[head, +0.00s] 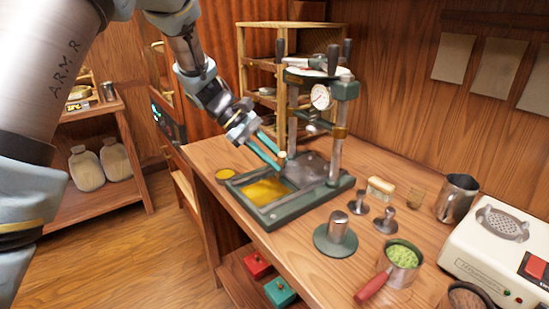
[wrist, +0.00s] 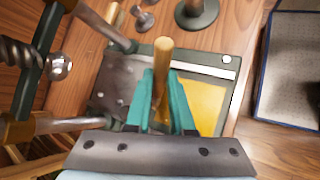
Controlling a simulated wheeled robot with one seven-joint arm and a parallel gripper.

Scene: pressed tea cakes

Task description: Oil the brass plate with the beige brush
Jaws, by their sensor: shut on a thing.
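My gripper (head: 276,157) has teal fingers shut on the beige brush (wrist: 162,62), whose tan round handle stands between them in the wrist view. In the head view only a small beige end of it shows at the fingertips; its bristles are hidden. The shiny yellow brass plate (head: 265,191) lies in the dark green base of the press, left of the grey block. In the wrist view the brass plate (wrist: 207,106) is just right of the fingers. My gripper is above the base, near the plate's far edge; contact cannot be told.
The press's posts (head: 338,140) rise close right of my gripper. A block brush (head: 380,187), metal stampers (head: 358,201), a green-filled pan (head: 402,257) and a steel jug (head: 457,198) stand right.

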